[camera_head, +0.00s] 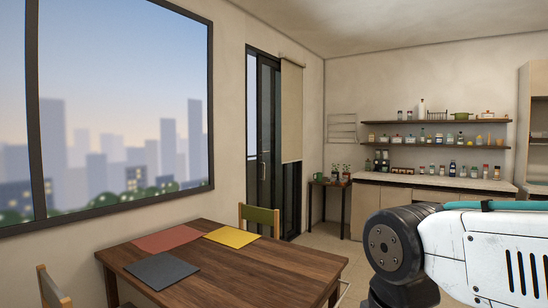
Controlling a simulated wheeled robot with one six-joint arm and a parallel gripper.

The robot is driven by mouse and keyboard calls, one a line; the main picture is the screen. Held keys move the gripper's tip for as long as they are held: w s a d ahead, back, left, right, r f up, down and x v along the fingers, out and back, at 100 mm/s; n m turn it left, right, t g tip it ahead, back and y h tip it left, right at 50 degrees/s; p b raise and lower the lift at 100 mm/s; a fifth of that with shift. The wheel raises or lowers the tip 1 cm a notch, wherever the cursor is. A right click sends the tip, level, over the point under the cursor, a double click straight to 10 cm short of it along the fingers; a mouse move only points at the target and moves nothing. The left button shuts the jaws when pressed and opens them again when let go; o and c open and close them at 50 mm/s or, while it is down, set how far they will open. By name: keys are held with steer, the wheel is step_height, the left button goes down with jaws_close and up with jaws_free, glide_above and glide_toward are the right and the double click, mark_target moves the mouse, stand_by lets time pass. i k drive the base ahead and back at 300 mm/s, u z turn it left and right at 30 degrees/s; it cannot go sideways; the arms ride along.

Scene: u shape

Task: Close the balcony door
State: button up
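The balcony door (265,130) is a dark-framed glass door in the left wall, beyond the table. A slim upright handle shows on its frame. A strip of sky shows at its left side, between frame parts, but I cannot tell from here how far the door stands open. A beige blind (291,115) hangs over the right part of the doorway and hides much of it. My white and black arm fills the lower right, far from the door. My gripper is out of view.
A wooden table (290,262) with red, yellow and grey mats stands in front, with a green-backed chair (260,219) behind it and another chair (52,290) at left. A small plant table (328,183) and a kitchen counter (440,181) stand at the back. Some floor shows between table and counter.

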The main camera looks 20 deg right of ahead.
mark_target(259, 60)
steer(key=z, duration=1.3)
steer(key=i, duration=6.4)
steer(key=u, duration=2.15)
steer(key=i, duration=1.85)
steer(key=u, duration=0.05)
